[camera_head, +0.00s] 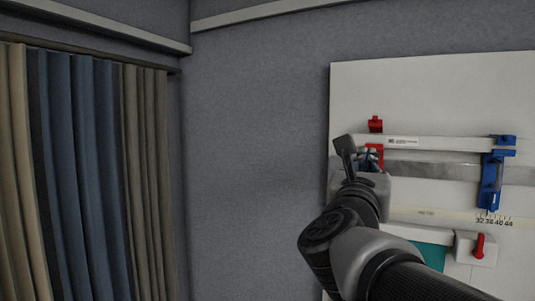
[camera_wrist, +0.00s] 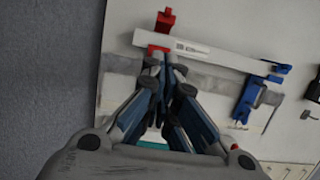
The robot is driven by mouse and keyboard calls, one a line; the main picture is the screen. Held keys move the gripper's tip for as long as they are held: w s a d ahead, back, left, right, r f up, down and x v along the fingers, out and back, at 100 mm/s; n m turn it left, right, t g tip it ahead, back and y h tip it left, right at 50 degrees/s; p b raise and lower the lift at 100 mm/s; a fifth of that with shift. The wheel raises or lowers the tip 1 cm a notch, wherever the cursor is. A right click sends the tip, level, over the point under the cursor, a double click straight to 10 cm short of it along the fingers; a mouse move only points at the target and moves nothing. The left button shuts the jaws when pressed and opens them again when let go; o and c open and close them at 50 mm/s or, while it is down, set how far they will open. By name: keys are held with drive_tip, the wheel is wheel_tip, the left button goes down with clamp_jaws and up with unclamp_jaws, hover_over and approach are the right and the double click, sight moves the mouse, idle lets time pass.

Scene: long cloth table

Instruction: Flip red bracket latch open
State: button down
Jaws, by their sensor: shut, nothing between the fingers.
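The red bracket (camera_head: 375,125) is at the left end of a white bar (camera_head: 440,143) on a pale upright board. Its upper part stands above the bar and its lower part shows below it, partly hidden by my gripper (camera_head: 369,160). In the wrist view the red bracket (camera_wrist: 164,21) is beyond the fingertips, with a red piece below the bar close to them. My gripper (camera_wrist: 166,66) is shut and empty, just below the bar's left end. I cannot tell whether the fingertips touch the red bracket.
A blue bracket (camera_head: 492,178) holds the bar's right side; a grey strip runs below the bar. A red lever (camera_head: 479,246) on a white block and a teal panel (camera_head: 429,256) are lower on the board (camera_head: 350,90). Curtains (camera_head: 90,170) hang at the left.

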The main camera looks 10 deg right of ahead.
drive_tip(key=p+x, duration=0.1)
drive_tip(key=x, duration=0.2)
drive_tip(key=r+p+x, duration=0.1)
drive_tip(key=x, duration=0.2)
drive_tip(key=p+x, duration=0.1)
drive_tip(key=x, duration=0.3)
drive_tip(key=shift+s+a+r+p, duration=0.1)
drive_tip(key=shift+s+r+p, duration=0.05)
drive_tip(key=shift+r+p, duration=0.15)
drive_tip(key=shift+w+d+r+p, duration=0.25)
drive_tip(key=shift+w+r+p, duration=0.1)
drive_tip(key=shift+r, duration=0.2)
drive_tip(key=shift+r, duration=0.15)
drive_tip(key=shift+r+g+p, duration=0.15)
drive_tip(key=shift+g+p, duration=0.15)
drive_tip(key=shift+p, duration=0.25)
